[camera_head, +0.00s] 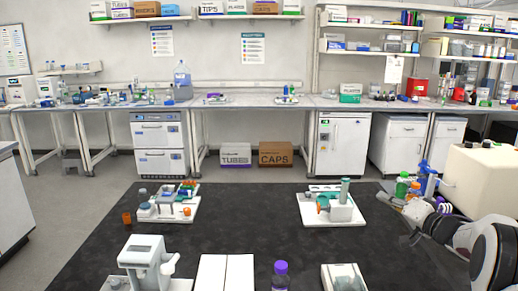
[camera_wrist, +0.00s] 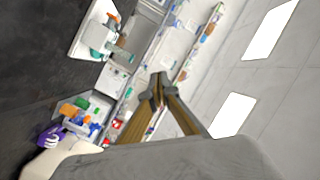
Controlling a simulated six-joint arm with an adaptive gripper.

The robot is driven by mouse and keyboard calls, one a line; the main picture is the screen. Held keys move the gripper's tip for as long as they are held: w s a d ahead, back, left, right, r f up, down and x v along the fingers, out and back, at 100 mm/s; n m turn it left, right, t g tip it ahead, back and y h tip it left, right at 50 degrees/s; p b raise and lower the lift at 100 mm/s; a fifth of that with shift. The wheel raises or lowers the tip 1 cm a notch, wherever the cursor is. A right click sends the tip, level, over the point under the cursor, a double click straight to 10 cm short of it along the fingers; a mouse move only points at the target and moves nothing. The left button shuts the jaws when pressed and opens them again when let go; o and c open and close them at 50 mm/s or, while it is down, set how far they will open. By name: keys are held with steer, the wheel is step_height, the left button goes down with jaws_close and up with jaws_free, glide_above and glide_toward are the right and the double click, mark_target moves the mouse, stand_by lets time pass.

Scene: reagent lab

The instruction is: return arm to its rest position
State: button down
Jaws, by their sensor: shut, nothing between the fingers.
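My gripper (camera_wrist: 158,84) is shut and empty. In the wrist view its two tan fingers meet at their dark tips against the far benches and wall. In the head view my gripper (camera_head: 385,198) is at the right, raised near the right edge of the black table (camera_head: 235,225) and pointing left. My white and dark arm links come in from the right edge of that view. The arm's base is out of view.
A large cream container (camera_head: 480,180) stands right beside my arm, with green and blue bottles by it. A white stand (camera_head: 335,210), a rack tray (camera_head: 165,208), a white device (camera_head: 145,260) and a purple-capped bottle (camera_head: 281,275) stand on the table. The table's middle is clear.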

steer(key=s+a+r+h, duration=0.2)
steer(key=s+r+h, duration=0.3)
steer(key=r, duration=0.5)
steer(key=s+a+r+g+h, duration=0.1)
steer(key=s+a+h, duration=0.1)
steer(key=s, duration=0.3)
steer(key=s+a+r+g+h, duration=0.1)
steer(key=s+r+h, duration=0.1)
steer(key=s, duration=0.3)
steer(key=s+a+f+n+g+y, duration=0.1)
steer(key=s+a+f, duration=0.4)
steer(key=s, duration=0.7)
steer(key=s+a+f+n+g+y, duration=0.1)
steer(key=s+a+f+g, duration=0.3)
steer(key=s, duration=0.9)
steer(key=s+a+f+n+g+y, duration=0.1)
steer(key=s+a+f+n+g, duration=0.2)
steer(key=s, duration=0.9)
steer(key=a+f, duration=0.3)
steer(key=a, duration=0.1)
steer(key=shift+s+a+n, duration=0.15)
steer(key=shift+s+n, duration=0.15)
